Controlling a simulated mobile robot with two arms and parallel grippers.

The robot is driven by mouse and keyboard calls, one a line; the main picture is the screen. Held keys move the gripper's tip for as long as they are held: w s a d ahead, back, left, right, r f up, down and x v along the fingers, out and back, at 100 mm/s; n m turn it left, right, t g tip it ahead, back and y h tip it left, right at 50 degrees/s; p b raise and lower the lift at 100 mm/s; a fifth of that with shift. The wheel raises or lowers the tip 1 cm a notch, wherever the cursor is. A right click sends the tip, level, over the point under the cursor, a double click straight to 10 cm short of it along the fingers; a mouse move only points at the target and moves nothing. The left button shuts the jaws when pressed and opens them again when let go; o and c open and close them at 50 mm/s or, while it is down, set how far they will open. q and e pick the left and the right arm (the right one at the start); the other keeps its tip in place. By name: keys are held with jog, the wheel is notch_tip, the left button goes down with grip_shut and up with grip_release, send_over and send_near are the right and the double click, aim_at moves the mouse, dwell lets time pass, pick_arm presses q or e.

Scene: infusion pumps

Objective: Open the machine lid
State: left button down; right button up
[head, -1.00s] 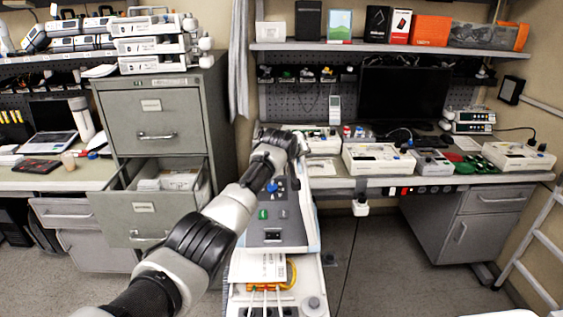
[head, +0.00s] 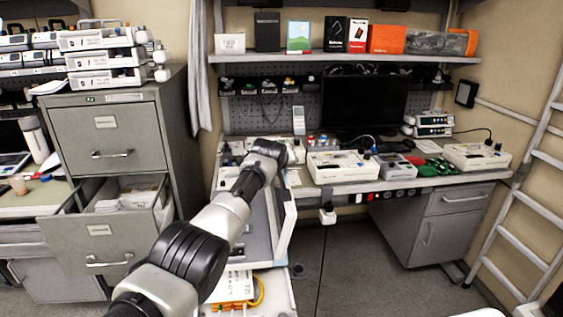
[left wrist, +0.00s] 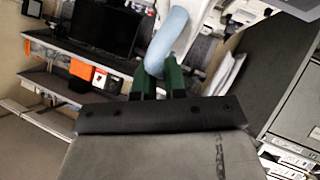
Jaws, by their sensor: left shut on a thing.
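The machine (head: 258,238) is a grey and white unit in the middle of the head view, on a cart in front of the desk. A pale panel edge (head: 284,222) stands along its right side; I cannot tell how far the lid is open. My left arm reaches across the machine and hides much of its face. In the left wrist view my left gripper (left wrist: 158,76) has its green fingers shut on a curved light blue handle (left wrist: 170,40), beside a white part of the machine. My right gripper is not in view.
A filing cabinet (head: 105,130) with an open drawer (head: 125,225) stands left. The desk (head: 350,188) behind carries pump units (head: 342,166) and a dark monitor (head: 362,105). A ladder (head: 530,200) leans at right.

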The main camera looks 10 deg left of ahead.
pick_arm(q)
jog(key=c, duration=1.2)
grip_release()
jog(key=shift+d, duration=0.1)
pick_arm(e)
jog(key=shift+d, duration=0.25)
pick_arm(q)
jog(key=shift+s, duration=0.15)
jog(key=shift+v, duration=1.15)
jog(key=shift+b+v, duration=1.2)
jog(key=shift+v, duration=2.9)
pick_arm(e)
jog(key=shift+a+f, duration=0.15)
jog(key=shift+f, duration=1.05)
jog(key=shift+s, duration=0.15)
